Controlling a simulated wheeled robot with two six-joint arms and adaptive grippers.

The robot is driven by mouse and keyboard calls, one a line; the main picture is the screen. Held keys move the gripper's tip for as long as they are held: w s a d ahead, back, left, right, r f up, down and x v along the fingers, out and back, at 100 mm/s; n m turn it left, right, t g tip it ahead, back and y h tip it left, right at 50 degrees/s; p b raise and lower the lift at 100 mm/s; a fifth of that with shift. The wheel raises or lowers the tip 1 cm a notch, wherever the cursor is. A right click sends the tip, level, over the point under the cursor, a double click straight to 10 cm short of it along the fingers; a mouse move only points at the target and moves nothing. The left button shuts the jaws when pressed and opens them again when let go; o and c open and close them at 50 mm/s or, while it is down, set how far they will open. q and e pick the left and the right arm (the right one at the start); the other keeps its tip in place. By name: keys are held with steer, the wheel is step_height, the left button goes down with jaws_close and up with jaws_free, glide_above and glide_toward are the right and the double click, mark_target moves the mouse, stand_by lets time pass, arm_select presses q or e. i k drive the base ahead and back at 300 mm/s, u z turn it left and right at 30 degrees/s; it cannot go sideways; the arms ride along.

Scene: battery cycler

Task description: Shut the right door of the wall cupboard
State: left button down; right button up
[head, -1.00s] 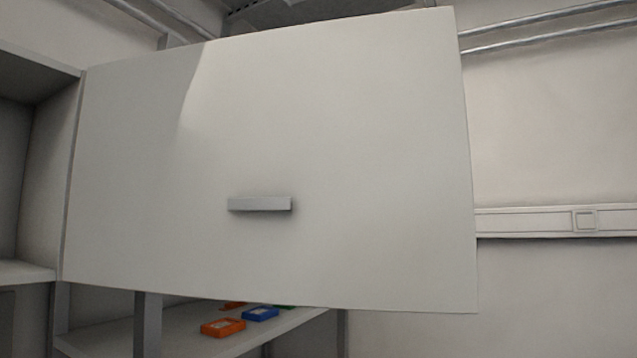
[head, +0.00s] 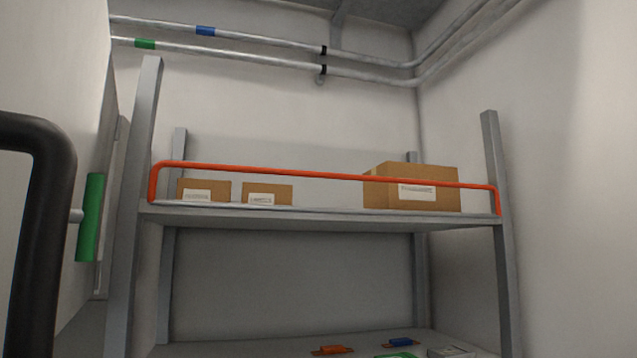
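The wall cupboard and its right door cannot be made out in the head view. A pale upright panel (head: 40,75) fills the left edge, and I cannot tell what it belongs to. A green upright handle (head: 90,218) on a short grey stem stands out beside it. Neither of my grippers is in view.
A thick black curved bar (head: 42,200) is close at the left. A grey rack (head: 330,219) stands ahead, with an orange rail (head: 300,172), cardboard boxes (head: 430,180) on its upper shelf, and small orange (head: 333,350) and blue (head: 401,342) items below. Pipes run above.

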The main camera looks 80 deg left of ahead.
mark_target(61, 121)
steer(key=i, duration=0.4)
steer(key=u, duration=4.3)
steer(key=i, duration=0.45)
steer(key=u, duration=0.05)
